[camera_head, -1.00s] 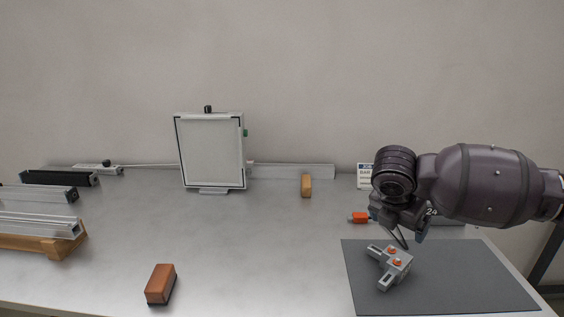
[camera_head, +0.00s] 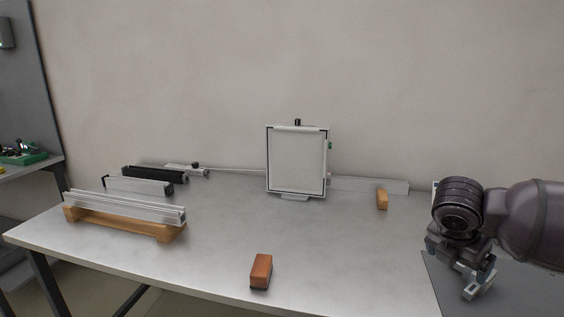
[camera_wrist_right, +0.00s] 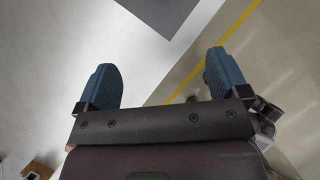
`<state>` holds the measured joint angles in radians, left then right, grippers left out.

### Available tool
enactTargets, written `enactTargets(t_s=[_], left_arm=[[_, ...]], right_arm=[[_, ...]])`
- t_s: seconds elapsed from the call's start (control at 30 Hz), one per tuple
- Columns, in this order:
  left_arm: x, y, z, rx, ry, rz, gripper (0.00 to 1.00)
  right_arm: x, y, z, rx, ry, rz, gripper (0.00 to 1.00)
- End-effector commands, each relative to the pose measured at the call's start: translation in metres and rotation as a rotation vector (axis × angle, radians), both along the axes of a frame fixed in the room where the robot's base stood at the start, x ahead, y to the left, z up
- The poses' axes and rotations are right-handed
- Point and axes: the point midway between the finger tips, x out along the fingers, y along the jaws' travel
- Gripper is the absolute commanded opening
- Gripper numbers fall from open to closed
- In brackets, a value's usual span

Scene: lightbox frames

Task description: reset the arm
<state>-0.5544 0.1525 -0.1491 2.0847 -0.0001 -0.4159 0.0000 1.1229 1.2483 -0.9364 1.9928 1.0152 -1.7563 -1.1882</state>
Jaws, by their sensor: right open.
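My right gripper (camera_head: 462,262) hangs over the left part of the dark grey mat (camera_head: 432,290) at the right of the head view. In the right wrist view its two blue fingers stand wide apart (camera_wrist_right: 165,78), with nothing between them. A corner of the mat also shows at the top of the wrist view (camera_wrist_right: 160,12). My left gripper is not in view.
A white framed panel (camera_head: 297,160) stands at the back. A red-brown block (camera_head: 261,271) lies near the front edge, a tan block (camera_head: 382,199) at the back. Metal rails on a wooden rack (camera_head: 125,222) stand at left. The table's middle is clear.

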Motion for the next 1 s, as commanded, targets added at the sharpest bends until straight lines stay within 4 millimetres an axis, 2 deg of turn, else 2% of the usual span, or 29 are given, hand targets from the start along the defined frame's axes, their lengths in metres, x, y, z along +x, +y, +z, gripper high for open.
enactTargets(t_s=[0.17, 0.27, 0.37, 0.5, 0.67, 0.8, 1.0], left_arm=[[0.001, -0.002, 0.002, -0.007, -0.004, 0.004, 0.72], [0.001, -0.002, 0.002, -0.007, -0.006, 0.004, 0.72], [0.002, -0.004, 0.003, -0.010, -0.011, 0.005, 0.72], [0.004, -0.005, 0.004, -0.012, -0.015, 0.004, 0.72], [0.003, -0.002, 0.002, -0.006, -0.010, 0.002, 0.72], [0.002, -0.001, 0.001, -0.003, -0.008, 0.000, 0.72], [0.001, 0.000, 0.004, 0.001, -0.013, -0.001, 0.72]], right_arm=[[0.006, 0.006, -0.001, 0.067, -0.077, -0.074, 0.93], [0.021, 0.015, 0.002, 0.150, -0.200, -0.123, 0.93], [0.039, 0.026, 0.012, 0.244, -0.332, -0.157, 0.93], [0.063, 0.055, 0.035, 0.415, -0.513, -0.171, 0.93], [0.079, 0.097, 0.043, 0.658, -0.654, -0.177, 0.93], [0.081, 0.135, 0.036, 0.902, -0.722, -0.200, 0.93], [0.068, 0.172, 0.012, 1.224, -0.748, -0.278, 0.93]])
